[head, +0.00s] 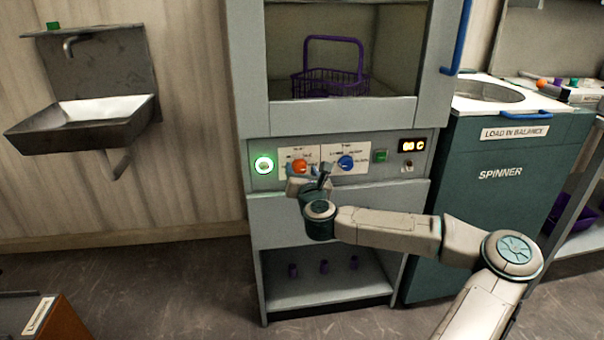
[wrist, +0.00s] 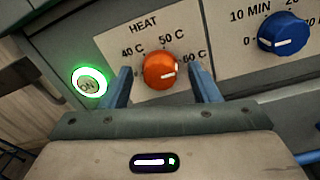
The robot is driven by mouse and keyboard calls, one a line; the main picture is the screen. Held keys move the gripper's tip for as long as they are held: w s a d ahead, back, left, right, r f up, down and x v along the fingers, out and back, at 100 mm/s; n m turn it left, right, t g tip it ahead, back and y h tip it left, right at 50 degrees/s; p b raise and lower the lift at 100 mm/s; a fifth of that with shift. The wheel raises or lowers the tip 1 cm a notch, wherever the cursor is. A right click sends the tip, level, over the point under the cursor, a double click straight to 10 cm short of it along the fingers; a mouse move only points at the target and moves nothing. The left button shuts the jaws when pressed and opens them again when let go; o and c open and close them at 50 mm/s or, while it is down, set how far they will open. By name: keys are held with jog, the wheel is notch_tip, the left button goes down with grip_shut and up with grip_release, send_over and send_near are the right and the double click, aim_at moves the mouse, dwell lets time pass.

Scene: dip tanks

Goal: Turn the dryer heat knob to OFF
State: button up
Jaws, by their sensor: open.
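The orange heat knob (wrist: 158,71) is on the dryer's control panel, under the printed word HEAT, with marks at 40 C, 50 C and 60 C. Its white pointer line points right, towards the 60 C mark. The knob also shows in the head view (head: 299,166). My gripper (wrist: 161,68) is open, with one blue finger on each side of the knob and a small gap visible on each side. The lower left of the dial, where an OFF mark might be, is hidden or unreadable. In the head view my gripper (head: 309,177) is in front of the panel.
A blue timer knob (wrist: 284,33) is to the right of the heat knob. A glowing green ON button (wrist: 89,82) is to the left. A lit temperature display (head: 411,145) and a green button (head: 380,156) are farther right. A purple basket (head: 331,80) sits in the dryer above.

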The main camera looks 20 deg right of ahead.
jog(key=shift+w+d, duration=0.1)
jog(key=shift+w, duration=0.2)
jog(key=c, duration=1)
